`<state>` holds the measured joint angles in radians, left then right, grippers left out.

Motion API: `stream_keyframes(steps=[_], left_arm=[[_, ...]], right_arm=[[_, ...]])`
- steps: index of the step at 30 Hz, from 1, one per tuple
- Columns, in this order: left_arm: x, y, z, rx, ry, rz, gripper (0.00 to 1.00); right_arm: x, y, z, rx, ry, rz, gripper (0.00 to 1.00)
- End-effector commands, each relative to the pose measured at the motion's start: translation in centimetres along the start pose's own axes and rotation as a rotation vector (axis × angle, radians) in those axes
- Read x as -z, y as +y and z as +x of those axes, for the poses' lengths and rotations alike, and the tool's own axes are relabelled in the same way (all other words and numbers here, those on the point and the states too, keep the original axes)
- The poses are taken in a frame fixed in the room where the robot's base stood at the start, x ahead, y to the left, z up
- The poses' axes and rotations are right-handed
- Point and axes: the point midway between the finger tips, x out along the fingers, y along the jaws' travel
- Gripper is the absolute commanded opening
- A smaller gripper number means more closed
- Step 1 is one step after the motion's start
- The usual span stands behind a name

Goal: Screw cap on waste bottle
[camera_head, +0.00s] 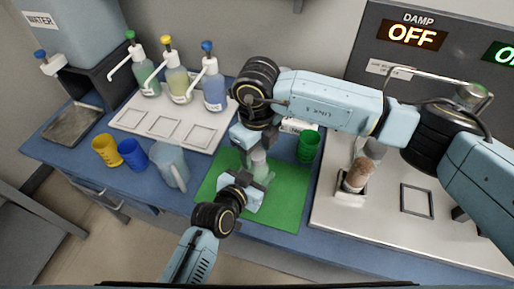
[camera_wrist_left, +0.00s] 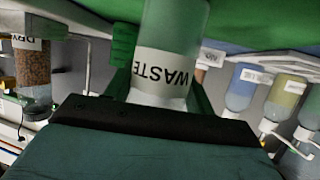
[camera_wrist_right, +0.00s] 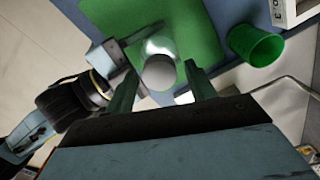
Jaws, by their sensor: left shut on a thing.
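The waste bottle (camera_head: 259,166) stands upright over the green mat (camera_head: 290,195). Its WASTE label (camera_wrist_left: 160,75) shows in the left wrist view, upside down, between my left fingers. My left gripper (camera_head: 256,181) is shut on the bottle from the side.
A green cup (camera_head: 309,147) stands at the mat's right corner. A clear pitcher (camera_head: 172,166), blue cup (camera_head: 133,154) and yellow cup (camera_head: 106,150) stand left. Several pump bottles (camera_head: 178,84) are behind. A bottle of brown grains (camera_head: 357,175) stands on the right-hand panel.

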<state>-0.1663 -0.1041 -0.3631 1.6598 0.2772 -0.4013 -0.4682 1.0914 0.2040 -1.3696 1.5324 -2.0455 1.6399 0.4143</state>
Motion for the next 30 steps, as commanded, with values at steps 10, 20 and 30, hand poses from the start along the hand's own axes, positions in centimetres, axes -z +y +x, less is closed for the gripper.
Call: stream_keyframes(steps=[10,20,30], left_arm=[[-0.1,0.0,0.0,0.0,-0.003,0.0,0.0],[-0.1,0.0,0.0,0.0,-0.003,-0.001,0.0],[-0.1,0.0,0.0,0.0,-0.003,-0.001,0.0]], right_arm=[[-0.1,0.0,-1.9,0.0,-0.004,-0.001,0.55],[-0.1,-0.1,-8.8,0.002,-0.003,0.0,0.55],[0.0,0.0,-12.0,0.0,0.0,0.0,0.55]])
